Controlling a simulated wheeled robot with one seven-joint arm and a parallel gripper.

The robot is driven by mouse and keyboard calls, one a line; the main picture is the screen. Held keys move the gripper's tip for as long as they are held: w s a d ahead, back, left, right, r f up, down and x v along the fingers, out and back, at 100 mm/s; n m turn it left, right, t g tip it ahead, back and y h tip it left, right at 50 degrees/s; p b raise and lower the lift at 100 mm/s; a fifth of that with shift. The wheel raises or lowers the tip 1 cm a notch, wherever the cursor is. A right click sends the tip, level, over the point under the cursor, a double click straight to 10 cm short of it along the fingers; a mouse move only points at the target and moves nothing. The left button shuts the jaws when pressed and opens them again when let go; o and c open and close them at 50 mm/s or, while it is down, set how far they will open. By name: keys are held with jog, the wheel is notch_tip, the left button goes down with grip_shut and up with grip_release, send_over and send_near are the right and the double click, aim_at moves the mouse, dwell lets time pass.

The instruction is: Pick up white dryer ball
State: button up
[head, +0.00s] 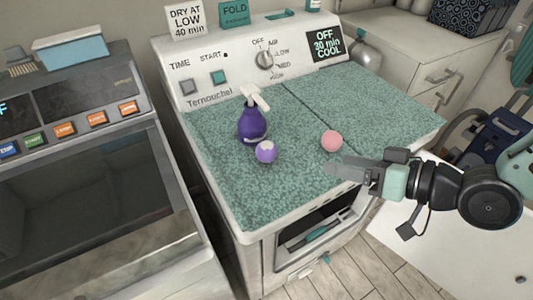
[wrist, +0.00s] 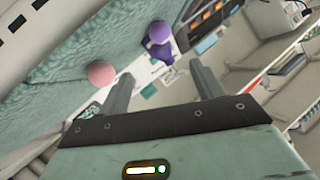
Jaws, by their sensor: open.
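No plainly white ball shows in either view. A pink ball (head: 332,141) and a lavender ball with a pale patch (head: 266,152) sit apart on the green speckled dryer top (head: 225,190). In the wrist view the pink ball (wrist: 101,73) is left of the fingers, and the lavender ball (wrist: 159,32) is beyond them. My gripper (head: 338,168) is at the right front of the dryer top, close to the pink ball and in front of it. Its jaws (wrist: 160,74) are open with nothing between them.
A purple pump bottle (head: 252,124) stands behind the lavender ball. The control panel (head: 262,62) with signs rises along the back. An appliance with coloured buttons (head: 65,130) is at the left. A white cabinet (head: 415,55) is at the back right. The front left of the dryer top is clear.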

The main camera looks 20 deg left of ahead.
jog(key=shift+a+f+b, duration=0.75)
jog(key=shift+a+b, duration=0.25)
jog(key=shift+b, duration=1.3)
jog(key=p, duration=0.2)
send_near(274, 149)
jog(key=x, duration=0.4)
jog(key=shift+f, duration=0.1)
jog(key=shift+p+x, duration=0.85)
jog(key=shift+x, duration=2.1)
jog(key=shift+c, duration=0.3)
jog(key=c, duration=1.1)
